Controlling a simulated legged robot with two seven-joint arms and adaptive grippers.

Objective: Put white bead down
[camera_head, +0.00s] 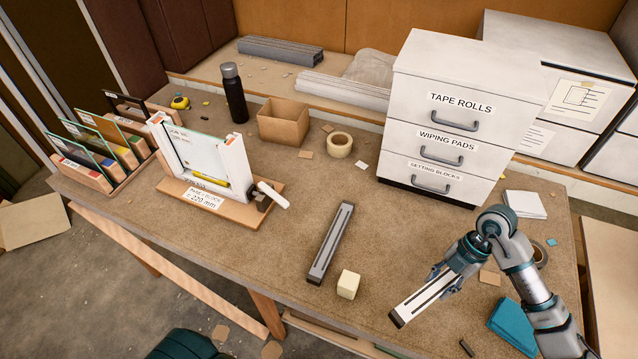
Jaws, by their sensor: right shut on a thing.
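My right gripper (458,270) comes in from the right and is shut on the white bead (420,298), a long pale strip with dark lines along it and a dark end. The bead points toward the lower left, over the front right of the table. I cannot tell whether its near end touches the table top. A similar grey and white strip (332,243) lies on the table left of the gripper. My left gripper is not in view.
A cream block (348,284) sits by the lying strip. The press (208,167) with its white handle stands at left, beside a rack of panes (100,150). A drawer cabinet (447,110) stands behind. A teal cloth (515,325) lies near my right arm.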

